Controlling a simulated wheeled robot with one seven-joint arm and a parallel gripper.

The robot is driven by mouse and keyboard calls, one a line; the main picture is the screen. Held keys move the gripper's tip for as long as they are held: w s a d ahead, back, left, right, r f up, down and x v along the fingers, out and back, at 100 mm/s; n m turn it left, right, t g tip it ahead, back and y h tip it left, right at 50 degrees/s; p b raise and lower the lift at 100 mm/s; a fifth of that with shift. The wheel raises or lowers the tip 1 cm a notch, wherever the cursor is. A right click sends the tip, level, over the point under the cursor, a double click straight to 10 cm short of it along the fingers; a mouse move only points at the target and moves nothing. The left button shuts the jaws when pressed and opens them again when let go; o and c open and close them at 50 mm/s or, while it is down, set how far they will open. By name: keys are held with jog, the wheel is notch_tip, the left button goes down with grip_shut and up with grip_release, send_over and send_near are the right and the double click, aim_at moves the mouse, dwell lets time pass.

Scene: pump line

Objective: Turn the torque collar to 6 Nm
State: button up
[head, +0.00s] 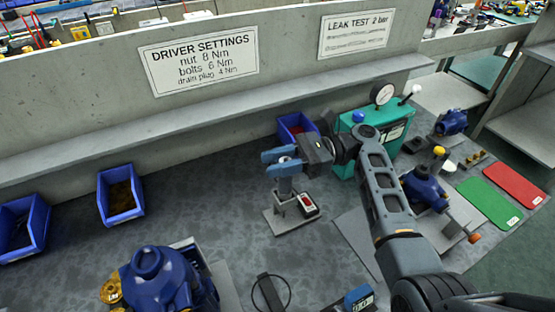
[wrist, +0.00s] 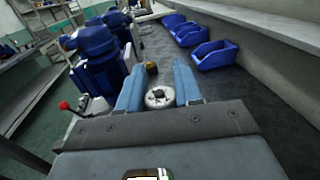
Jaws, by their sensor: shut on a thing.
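My gripper (head: 281,158) has its blue fingers around the top of an upright driver (head: 285,188) on a small grey stand (head: 280,222). In the wrist view, the fingers close on a round pale grey torque collar (wrist: 160,98) with a dark centre. The fingers hide most of the collar's sides, and I cannot read its setting. A small box with a red display (head: 307,203) sits at the driver's foot; its digits are too small to read. The driver settings sign (head: 200,62) reads nut 8 Nm, bolts 6 Nm, drain plug 4 Nm.
A blue bin (head: 293,125) stands behind the driver, with two more along the wall. A teal leak tester (head: 372,138) with a gauge is to the right. Blue pumps stand at front left (head: 158,282) and right (head: 425,188).

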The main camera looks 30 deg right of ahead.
jog(key=o, duration=1)
jog(key=shift+d, duration=0.1)
jog(key=shift+s+d+b, duration=0.2)
jog(key=shift+d+b, duration=0.05)
jog(key=shift+d, duration=1)
jog(key=shift+s+d+b, duration=0.2)
jog(key=shift+d+b, duration=0.1)
jog(key=shift+d, duration=0.95)
jog(key=shift+s+d+b, duration=0.2)
jog(key=shift+d+b, duration=0.05)
jog(key=shift+d, duration=1)
jog(key=shift+f, duration=0.1)
